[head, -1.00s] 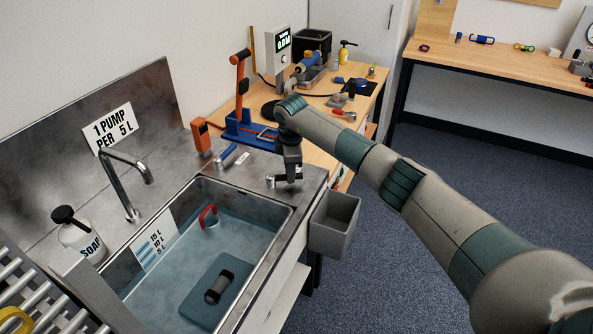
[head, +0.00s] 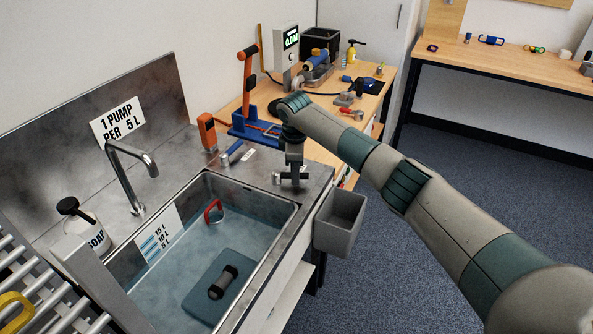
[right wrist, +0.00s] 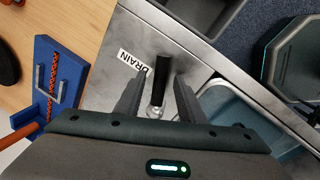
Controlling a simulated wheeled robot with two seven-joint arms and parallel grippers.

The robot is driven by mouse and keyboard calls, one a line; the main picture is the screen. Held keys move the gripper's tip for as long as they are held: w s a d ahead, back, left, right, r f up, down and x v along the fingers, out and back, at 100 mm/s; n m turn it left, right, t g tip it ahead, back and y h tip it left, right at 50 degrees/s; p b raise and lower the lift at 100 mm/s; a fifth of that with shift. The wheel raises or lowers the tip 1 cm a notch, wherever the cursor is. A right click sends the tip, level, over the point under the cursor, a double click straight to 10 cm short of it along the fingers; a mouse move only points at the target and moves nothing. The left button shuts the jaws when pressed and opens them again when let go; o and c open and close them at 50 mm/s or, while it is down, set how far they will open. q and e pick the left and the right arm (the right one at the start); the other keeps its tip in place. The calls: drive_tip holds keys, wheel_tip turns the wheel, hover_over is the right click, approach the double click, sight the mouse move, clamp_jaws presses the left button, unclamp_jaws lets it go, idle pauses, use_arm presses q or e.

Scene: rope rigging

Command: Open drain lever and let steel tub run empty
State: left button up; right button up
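The steel tub (head: 250,191) is set in the counter and holds bluish water (head: 180,280). A red handle (head: 213,211) and a dark grey dumbbell-like piece (head: 223,282) on a blue-grey plate sit in it. The drain lever (right wrist: 162,75) shows in the right wrist view, with a black grip and metal base, beside the DRAIN label (right wrist: 132,63). My right gripper (right wrist: 159,88) is open, its fingers on either side of the lever, with gaps visible. In the head view my right gripper (head: 291,178) is low over the counter past the tub's far end and largely hides the lever. My left gripper is out of view.
A faucet (head: 130,175) and a soap bottle (head: 83,228) stand left of the tub. A grey bin (head: 340,222) hangs on the counter's right side. A rack (head: 40,290) is at lower left.

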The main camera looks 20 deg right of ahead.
drive_tip(key=shift+r, duration=0.1)
drive_tip(key=s+a+r+p, duration=0.1)
drive_tip(key=s+r+p, duration=0.2)
drive_tip(key=r+p, duration=0.9)
wheel_tip(320, 180, up, 5)
drive_tip(key=shift+f, duration=0.1)
drive_tip(key=shift+s, duration=0.15)
idle(0.5)
